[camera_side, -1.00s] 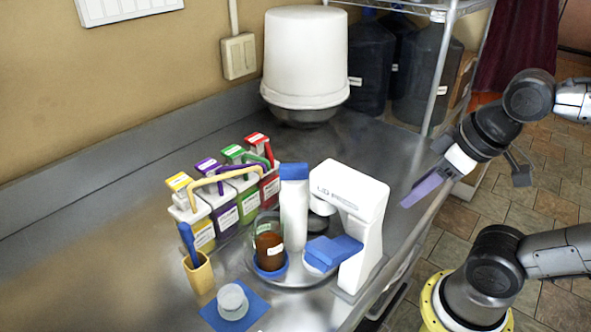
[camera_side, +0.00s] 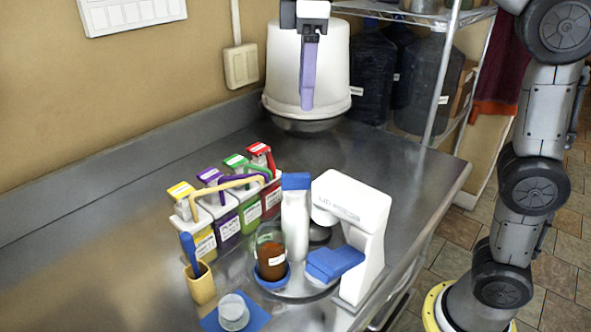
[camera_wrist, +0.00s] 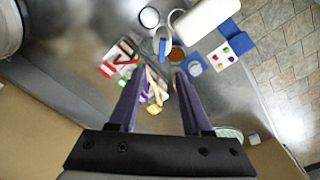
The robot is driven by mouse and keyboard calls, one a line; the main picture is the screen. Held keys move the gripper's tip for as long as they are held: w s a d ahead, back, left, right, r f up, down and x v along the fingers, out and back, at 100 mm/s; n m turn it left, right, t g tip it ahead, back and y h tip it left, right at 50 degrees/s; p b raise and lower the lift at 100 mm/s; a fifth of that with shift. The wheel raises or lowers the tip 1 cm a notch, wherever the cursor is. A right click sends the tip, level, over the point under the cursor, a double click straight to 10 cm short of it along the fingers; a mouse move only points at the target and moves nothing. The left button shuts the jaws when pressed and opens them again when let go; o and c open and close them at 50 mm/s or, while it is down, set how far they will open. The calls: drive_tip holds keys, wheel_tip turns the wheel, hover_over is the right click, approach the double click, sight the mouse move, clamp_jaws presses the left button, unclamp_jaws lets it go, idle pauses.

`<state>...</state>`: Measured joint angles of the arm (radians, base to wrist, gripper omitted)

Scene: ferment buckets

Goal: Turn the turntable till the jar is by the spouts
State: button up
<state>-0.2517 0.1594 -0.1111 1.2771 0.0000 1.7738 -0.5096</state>
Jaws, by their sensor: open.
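The jar (camera_side: 271,262), clear with brown contents and a white label, stands in a blue ring on the left part of the round metal turntable (camera_side: 305,292). In the wrist view the jar (camera_wrist: 177,54) shows as a brown disc just beyond the fingertips. The spouts (camera_side: 235,182), yellow and purple tubes, reach from the coloured cartons behind and left of the jar; the jar looks apart from them. My gripper (camera_side: 307,106) hangs empty, purple fingers down, high above the counter in front of the white bucket. In the wrist view its two fingers (camera_wrist: 158,80) are spread apart.
A yellow cup with a blue tool (camera_side: 201,284) and a small jar on a blue pad (camera_side: 234,313) are nearer. The back counter is clear before the white bucket (camera_side: 340,70).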

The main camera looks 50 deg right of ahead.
sight(296, 175)
drive_tip(key=f, duration=0.5)
drive_tip(key=a+f, duration=0.1)
drive_tip(key=f, duration=0.4)
drive_tip(key=w+f, duration=0.1)
drive_tip(key=f, duration=0.4)
drive_tip(key=shift+a+f, duration=0.15)
drive_tip(key=shift+f, duration=0.1)
clamp_jaws()
idle(0.9)
